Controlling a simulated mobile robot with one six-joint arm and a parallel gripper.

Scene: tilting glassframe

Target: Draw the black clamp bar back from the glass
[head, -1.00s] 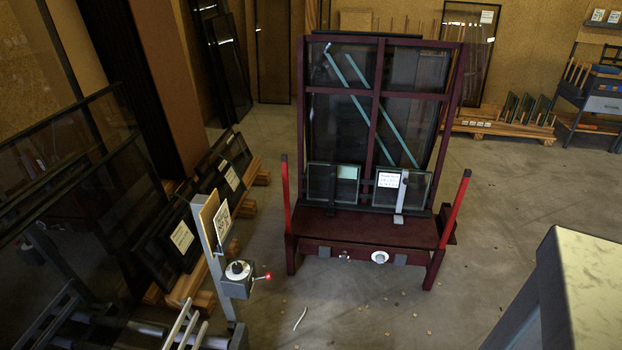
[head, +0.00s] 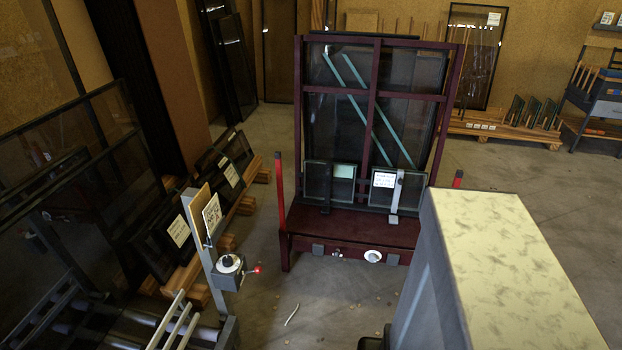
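The black clamp bar (head: 326,190) stands upright at the front of the left small glass pane (head: 343,185), low on the dark red tilting frame (head: 297,120). I cannot tell whether it touches the glass. A grey clamp bar (head: 396,193) stands in front of the right small pane (head: 371,196), which carries a white label. Two big dark panes with teal diagonal strips fill the frame behind. My gripper is not in view.
A tall block with a pale mottled top (head: 520,250) fills the lower right and hides the frame's right end. A grey post (head: 200,240) with a control box (head: 228,270) and red-tipped lever stands at left.

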